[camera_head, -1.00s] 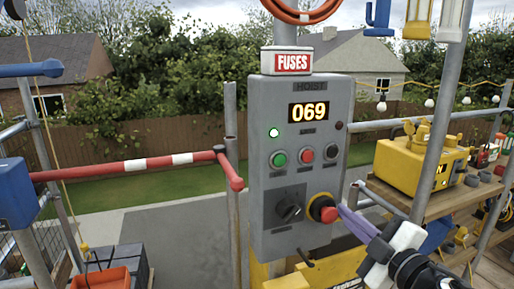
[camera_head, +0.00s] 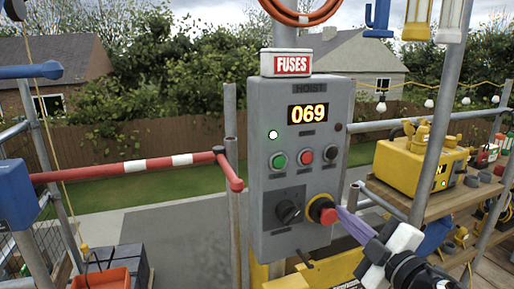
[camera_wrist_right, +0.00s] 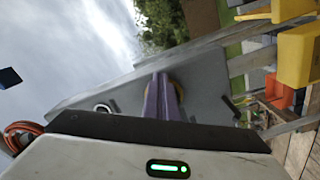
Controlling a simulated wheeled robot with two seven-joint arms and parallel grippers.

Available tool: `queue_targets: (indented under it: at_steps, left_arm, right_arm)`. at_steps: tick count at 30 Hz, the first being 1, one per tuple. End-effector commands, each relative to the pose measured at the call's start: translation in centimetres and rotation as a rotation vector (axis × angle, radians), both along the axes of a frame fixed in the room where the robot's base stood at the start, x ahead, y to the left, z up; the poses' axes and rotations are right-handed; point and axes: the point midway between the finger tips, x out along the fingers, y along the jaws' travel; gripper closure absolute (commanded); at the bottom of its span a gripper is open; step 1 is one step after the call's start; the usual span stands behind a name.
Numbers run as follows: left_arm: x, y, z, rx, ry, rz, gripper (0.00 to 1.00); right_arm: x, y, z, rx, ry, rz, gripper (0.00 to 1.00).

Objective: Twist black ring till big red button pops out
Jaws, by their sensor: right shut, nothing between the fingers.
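The big red button (camera_head: 327,216) sits at the lower right of the grey hoist panel (camera_head: 262,235), with a black ring (camera_head: 316,204) and a yellow rim around it. My right gripper (camera_head: 341,213) points at the button from the right. Its purple fingers are together with nothing between them, and their tips are at the button's right edge; I cannot tell whether they touch it. In the right wrist view the fingers (camera_wrist_right: 163,98) hide the button, and only a bit of the yellow rim (camera_wrist_right: 181,88) shows behind them. My left gripper is not in view.
The panel has a black rotary knob (camera_head: 288,211), a green button (camera_head: 278,160), a red button (camera_head: 305,156) and a lit display (camera_head: 308,113). A grey pole (camera_head: 436,110) stands right of the panel. A red-white barrier (camera_head: 130,165) is at left.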

Motion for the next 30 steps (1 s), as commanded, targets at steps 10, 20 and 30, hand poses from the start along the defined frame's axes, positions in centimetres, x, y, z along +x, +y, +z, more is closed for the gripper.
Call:
queue_targets:
  at_steps: [10, 20, 30]
  left_arm:
    - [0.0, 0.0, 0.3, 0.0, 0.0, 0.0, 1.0]
    - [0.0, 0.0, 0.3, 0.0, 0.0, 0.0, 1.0]
    - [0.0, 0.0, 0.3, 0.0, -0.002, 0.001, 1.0]
  right_arm:
    - [-0.4, 1.0, 0.3, 0.006, -0.003, 0.014, 1.0]
    - [-0.5, 1.3, 0.4, 0.008, -0.004, 0.019, 1.0]
    - [-0.5, 1.4, 0.1, 0.01, -0.003, 0.021, 1.0]
